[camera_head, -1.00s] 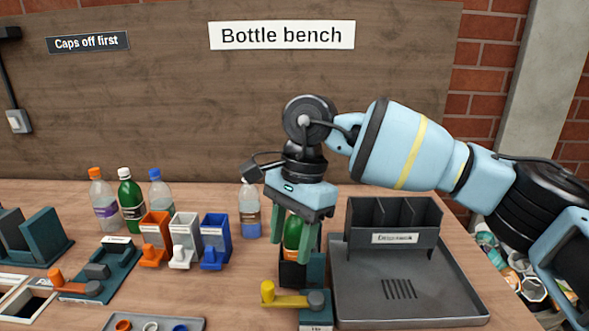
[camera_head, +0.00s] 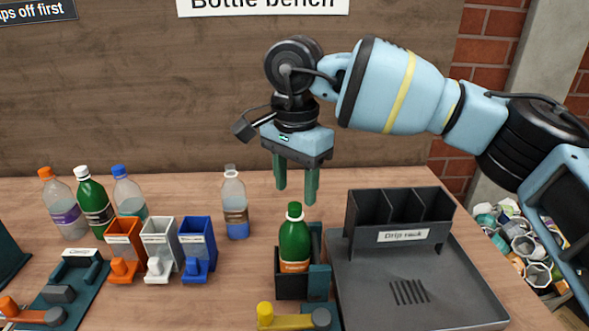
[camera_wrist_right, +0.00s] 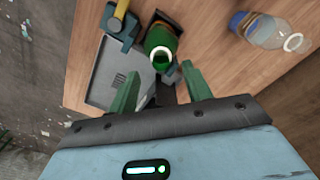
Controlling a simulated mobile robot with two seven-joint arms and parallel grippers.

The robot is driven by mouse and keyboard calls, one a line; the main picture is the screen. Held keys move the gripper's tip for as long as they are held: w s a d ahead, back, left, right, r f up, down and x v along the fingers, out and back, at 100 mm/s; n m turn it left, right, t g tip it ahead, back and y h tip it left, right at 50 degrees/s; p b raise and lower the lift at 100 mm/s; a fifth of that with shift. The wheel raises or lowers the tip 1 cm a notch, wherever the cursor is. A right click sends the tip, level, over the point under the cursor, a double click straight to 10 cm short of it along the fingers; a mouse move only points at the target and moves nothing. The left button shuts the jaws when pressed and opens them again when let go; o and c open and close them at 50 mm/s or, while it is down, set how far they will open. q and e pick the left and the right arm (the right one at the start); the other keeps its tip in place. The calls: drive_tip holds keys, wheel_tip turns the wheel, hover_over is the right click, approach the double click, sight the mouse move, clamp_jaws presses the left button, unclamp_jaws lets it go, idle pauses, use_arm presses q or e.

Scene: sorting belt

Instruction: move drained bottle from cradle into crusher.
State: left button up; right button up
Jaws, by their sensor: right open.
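A green bottle (camera_head: 295,240) with an orange label stands upright in a black holder (camera_head: 290,284) with teal parts and a yellow lever (camera_head: 278,318). I take this holder to be the cradle. In the right wrist view the bottle (camera_wrist_right: 160,46) lies beyond my fingertips, its neck towards the camera. My right gripper (camera_head: 295,194) is open and empty, above and apart from the bottle. At the lower left is a teal device (camera_head: 68,296) with an orange lever. I cannot tell which device is the crusher. My left gripper is out of view.
A clear bottle with a blue lower part (camera_head: 235,205) stands left of the green one. Orange, white and blue bins (camera_head: 196,248) and several bottles are farther left. A dark tray (camera_head: 420,305) with a drip rack (camera_head: 400,218) is close on the right.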

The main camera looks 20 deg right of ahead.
sight(295, 206)
wheel_tip(295, 206, down, 4)
drive_tip(key=shift+r, duration=0.1)
drive_tip(key=shift+f, duration=0.7)
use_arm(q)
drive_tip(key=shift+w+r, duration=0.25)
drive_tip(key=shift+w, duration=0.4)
use_arm(e)
drive_tip(key=shift+w+f, duration=0.1)
drive_tip(key=shift+f, duration=0.1)
drive_tip(key=c, duration=1.1)
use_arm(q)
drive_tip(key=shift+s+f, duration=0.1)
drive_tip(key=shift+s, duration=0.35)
use_arm(e)
clamp_jaws()
